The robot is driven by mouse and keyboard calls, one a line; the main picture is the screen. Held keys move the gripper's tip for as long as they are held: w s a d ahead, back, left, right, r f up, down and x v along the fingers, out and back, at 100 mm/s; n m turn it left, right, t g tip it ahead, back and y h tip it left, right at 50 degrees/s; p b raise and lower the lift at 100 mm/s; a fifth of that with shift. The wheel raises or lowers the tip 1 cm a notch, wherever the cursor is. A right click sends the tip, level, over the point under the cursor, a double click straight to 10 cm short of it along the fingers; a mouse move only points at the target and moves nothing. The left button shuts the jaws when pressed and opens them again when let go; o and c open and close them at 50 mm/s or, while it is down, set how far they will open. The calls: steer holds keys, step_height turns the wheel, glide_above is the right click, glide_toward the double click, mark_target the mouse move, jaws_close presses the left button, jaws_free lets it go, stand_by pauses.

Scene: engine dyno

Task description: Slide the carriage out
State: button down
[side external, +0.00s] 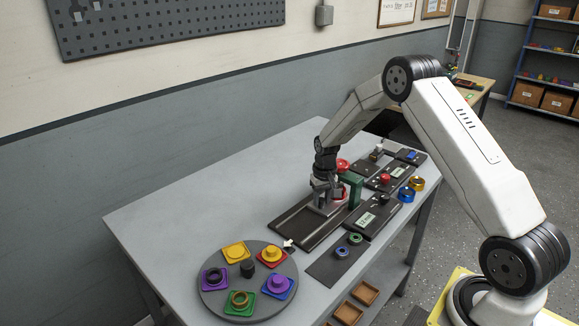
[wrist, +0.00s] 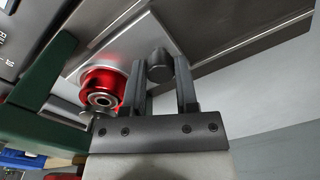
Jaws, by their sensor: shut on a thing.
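The carriage is a silver plate (wrist: 112,48) on a dark rail base (side external: 292,228). A dark round knob (wrist: 159,66) stands up from the plate. My gripper (side external: 324,192) is over the carriage, its fingers (wrist: 166,88) closed on either side of the knob. A red ring-shaped part (wrist: 100,88) sits on the plate beside the knob. A green frame (side external: 353,188) stands at the right end of the rail in the side view. It also shows at the left of the wrist view (wrist: 42,95), close to the red part. My gripper partly hides the carriage in the side view.
The rail left of the carriage is bare. A grey turntable (side external: 214,270) with several coloured parts stands at the front left. Dark panels with controls and a green display (side external: 367,218) lie right of the rail. Yellow and blue rings (side external: 407,194) sit near the table's right edge.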

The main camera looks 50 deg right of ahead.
steer(key=a, duration=1.2)
steer(key=shift+a, duration=0.2)
steer(key=shift+c, duration=1.8)
jaws_free()
steer(key=shift+r, duration=0.1)
steer(key=shift+d+r, duration=0.1)
steer(key=shift+r, duration=0.25)
step_height(320, 180, up, 7)
steer(key=shift+s, duration=0.15)
